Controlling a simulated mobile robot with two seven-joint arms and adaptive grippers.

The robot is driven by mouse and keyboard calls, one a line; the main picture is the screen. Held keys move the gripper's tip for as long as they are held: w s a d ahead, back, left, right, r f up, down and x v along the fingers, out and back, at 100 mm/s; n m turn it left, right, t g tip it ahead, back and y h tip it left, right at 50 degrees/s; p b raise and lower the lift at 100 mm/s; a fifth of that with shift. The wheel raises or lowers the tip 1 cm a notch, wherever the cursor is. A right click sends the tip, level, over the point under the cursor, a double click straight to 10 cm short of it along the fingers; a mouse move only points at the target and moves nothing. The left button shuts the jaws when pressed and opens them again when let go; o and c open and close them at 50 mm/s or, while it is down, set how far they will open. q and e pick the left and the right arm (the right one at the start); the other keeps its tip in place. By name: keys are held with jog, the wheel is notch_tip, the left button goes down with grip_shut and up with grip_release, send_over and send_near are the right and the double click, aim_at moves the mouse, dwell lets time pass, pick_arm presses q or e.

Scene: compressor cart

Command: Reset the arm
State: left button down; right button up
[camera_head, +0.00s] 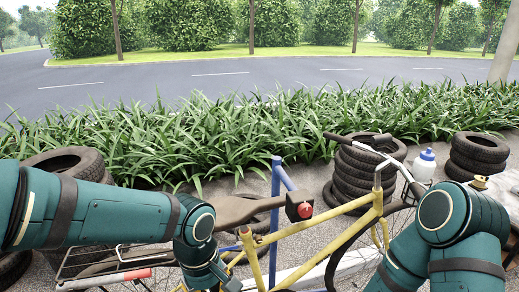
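My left arm (110,215), teal with dark bands, comes in from the left, reaches to the lower middle and bends downward beside the yellow bicycle frame. Its gripper is below the bottom edge and out of view. My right arm (455,220) is folded at the lower right, with its elbow raised and its links running down out of the picture. Its gripper is also out of view. The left wrist overlaps the bicycle frame (330,217) in the picture; I cannot tell whether they touch.
A blue post (276,200) and a red knob (305,210) stand near the frame. A white bottle with a blue cap (425,167) is beside my right elbow. Tyre stacks (480,152) stand at right, more tyres (65,163) at left. Plants (230,140) line the road behind.

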pick_arm(q)
notch_tip(320, 180, down, 34)
jog(key=s+m+t+h+b, duration=0.1)
jog(key=m+h+b, duration=0.1)
jog(key=m+b, duration=0.2)
jog(key=shift+s+a+r+m+t+h+b, duration=0.3)
jog(key=shift+s+m+t+h+b, duration=0.1)
jog(key=shift+m, duration=0.5)
pick_arm(e)
notch_tip(320, 180, down, 6)
jog(key=shift+w+a, duration=0.15)
jog(key=shift+w, duration=0.15)
